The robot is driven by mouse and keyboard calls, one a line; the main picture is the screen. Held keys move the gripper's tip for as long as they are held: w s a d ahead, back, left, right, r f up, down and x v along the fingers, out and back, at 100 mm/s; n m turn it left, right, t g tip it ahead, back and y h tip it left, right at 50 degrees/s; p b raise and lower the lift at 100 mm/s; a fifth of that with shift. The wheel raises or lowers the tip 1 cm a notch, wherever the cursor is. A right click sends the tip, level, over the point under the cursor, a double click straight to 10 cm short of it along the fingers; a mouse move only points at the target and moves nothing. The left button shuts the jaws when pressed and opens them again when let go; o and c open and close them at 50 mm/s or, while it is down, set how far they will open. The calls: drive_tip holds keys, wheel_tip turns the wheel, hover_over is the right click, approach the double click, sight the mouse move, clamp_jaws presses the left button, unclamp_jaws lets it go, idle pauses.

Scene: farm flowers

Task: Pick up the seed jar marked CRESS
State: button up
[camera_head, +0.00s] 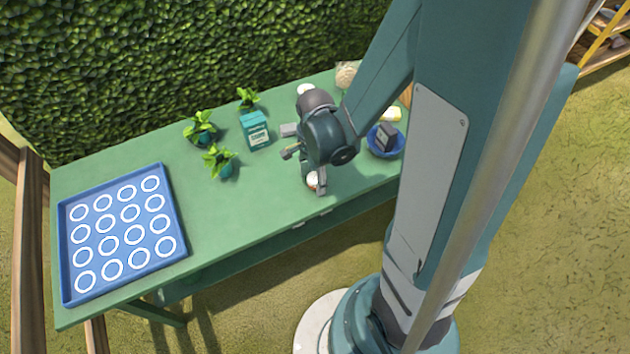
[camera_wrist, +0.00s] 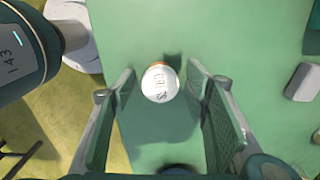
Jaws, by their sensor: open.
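A small jar with a round white lid (camera_wrist: 160,83) and an orange-brown rim stands on the green table. Its lid carries dark letters that seem to start with CR; the rest is too small to read surely. In the head view the jar (camera_head: 312,180) shows near the table's front edge, partly hidden by a finger. My gripper (camera_head: 305,171) is open, pointing down over it. In the wrist view the jar lies between the two fingers of my gripper (camera_wrist: 160,72), near their tips, with a gap on both sides.
A blue tray (camera_head: 181,231) with white rings lies at the left. Several potted plants (camera_head: 222,165) and a teal box (camera_head: 255,130) stand mid-table. A blue bowl (camera_head: 385,153) holding a dark item is right of my gripper. Another white-topped object (camera_head: 305,89) stands behind. A hedge (camera_head: 150,60) lines the back.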

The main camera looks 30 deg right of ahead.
sight(315, 177)
drive_tip(key=shift+c, duration=0.3)
drive_tip(key=c, duration=0.9)
drive_tip(key=shift+r, duration=0.15)
drive_tip(key=shift+r+p, duration=1.65)
drive_tip(key=shift+r, duration=3.2)
